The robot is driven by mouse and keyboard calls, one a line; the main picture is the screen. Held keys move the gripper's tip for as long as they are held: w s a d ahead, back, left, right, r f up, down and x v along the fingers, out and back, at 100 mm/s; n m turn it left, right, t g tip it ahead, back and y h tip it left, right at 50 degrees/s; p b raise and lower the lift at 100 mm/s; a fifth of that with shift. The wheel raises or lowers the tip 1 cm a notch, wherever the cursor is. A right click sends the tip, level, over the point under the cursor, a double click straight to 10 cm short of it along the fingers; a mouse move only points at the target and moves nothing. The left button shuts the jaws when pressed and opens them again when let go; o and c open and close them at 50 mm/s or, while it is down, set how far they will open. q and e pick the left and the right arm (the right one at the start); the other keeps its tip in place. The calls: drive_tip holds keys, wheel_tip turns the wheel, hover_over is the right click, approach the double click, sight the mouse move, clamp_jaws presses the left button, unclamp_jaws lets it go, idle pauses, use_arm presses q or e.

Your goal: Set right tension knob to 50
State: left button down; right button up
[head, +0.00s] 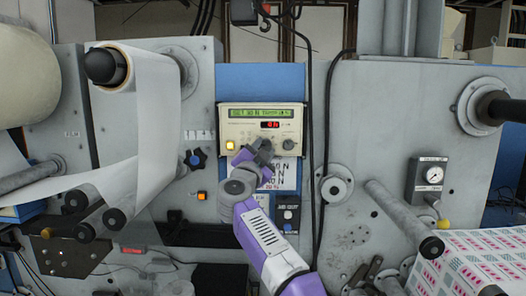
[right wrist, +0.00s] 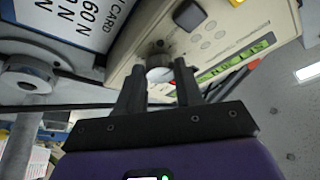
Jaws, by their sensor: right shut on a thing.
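The cream control panel (head: 228,117) is on the machine's middle column. Its green display (head: 261,113) shows a set value in N, with the first digit too blurred to be sure, and a taper value. A red readout (head: 270,125) is below it. My right gripper (head: 266,150) is at the panel's lower middle. In the right wrist view, its fingers (right wrist: 157,84) are shut around a round knob (right wrist: 158,73) on the panel face. A round grey knob (head: 288,144) shows just right of the gripper in the head view; I cannot tell if it is the same one. My left gripper is not in view.
A lit yellow button (head: 230,145) is at the panel's left. A label card (head: 286,176) and a switch box (head: 288,214) are below. A black cable (head: 309,100) hangs right of the panel.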

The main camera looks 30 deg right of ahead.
drive_tip(key=shift+r+m, duration=0.1)
drive_tip(key=shift+m, duration=0.2)
drive_tip(key=o, duration=1)
drive_tip(key=shift+s, duration=0.1)
drive_tip(key=shift+o, duration=0.2)
drive_tip(key=shift+s+a+f+b, duration=0.15)
drive_tip(key=shift+a+f+b, duration=0.1)
drive_tip(key=shift+a+b, duration=0.1)
drive_tip(key=b+v, duration=0.3)
drive_tip(key=v, duration=0.3)
drive_tip(key=shift+s+a, duration=0.25)
drive_tip(key=shift+s, duration=0.05)
